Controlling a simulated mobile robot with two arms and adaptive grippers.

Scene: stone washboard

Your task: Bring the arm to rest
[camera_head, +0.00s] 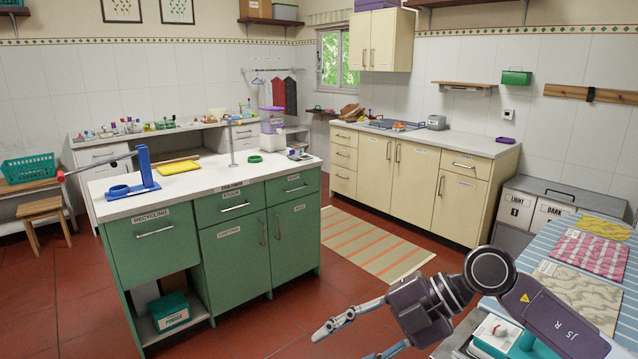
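My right arm comes in from the lower right corner, and its dark wrist (424,309) reaches left over the red floor. My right gripper (345,345) is low in the frame, pointing left. Its two pale fingers are spread apart, with only floor showing between them. The lower finger is partly cut off by the bottom edge. The gripper is in front of the green island and left of the blue-striped table, touching nothing that I can see. My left arm and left gripper are not in view.
A green island (226,218) with a white top stands at centre left. A blue-striped table (527,263) at right holds several patterned cloths. A grey tray (453,344) with a teal-and-white item (497,333) lies under my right arm. Floor around a striped rug (370,240) is clear.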

